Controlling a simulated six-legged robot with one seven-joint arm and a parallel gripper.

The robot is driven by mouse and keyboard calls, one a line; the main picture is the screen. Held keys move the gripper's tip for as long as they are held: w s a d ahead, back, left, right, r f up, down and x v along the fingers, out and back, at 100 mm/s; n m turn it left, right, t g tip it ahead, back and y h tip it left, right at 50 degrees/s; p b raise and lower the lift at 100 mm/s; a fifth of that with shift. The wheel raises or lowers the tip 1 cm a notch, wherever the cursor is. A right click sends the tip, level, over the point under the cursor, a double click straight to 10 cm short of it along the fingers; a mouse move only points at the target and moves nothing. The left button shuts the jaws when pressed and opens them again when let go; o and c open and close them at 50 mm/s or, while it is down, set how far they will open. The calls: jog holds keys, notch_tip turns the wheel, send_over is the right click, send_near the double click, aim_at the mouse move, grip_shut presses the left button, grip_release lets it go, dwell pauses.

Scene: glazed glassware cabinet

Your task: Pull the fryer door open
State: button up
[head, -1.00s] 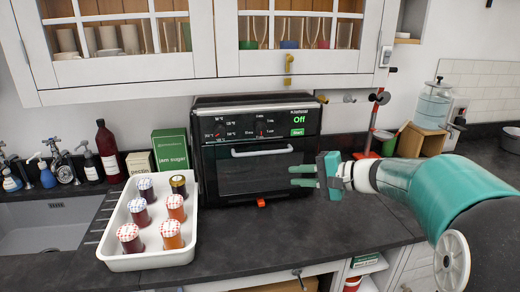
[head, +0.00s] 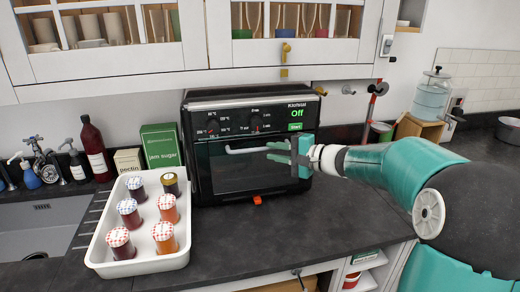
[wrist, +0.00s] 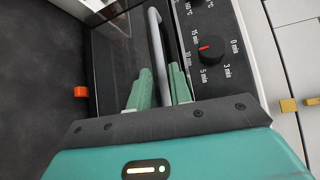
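The fryer (head: 250,122) is a black countertop unit with its door (head: 235,170) shut. A pale horizontal bar handle (head: 240,150) crosses the top of the door. My gripper (head: 278,151) is at the right end of the handle, fingers pointing left. In the wrist view, the handle (wrist: 157,45) runs between the two green fingers of my gripper (wrist: 161,85). The fingers are apart, with the bar close to both; I cannot tell whether either touches it. The handle's right end is partly hidden by my gripper.
A white tray (head: 98,240) with several lidded jars stands left of the fryer. A green box (head: 160,146) and a bottle (head: 96,148) are behind it. Wall cabinets (head: 130,65) hang above. The counter (head: 270,225) before the fryer is clear.

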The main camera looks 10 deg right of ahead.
aim_at(263, 150)
jog(key=x, duration=0.5)
jog(key=shift+w, duration=0.1)
jog(key=shift+c, duration=0.2)
grip_shut()
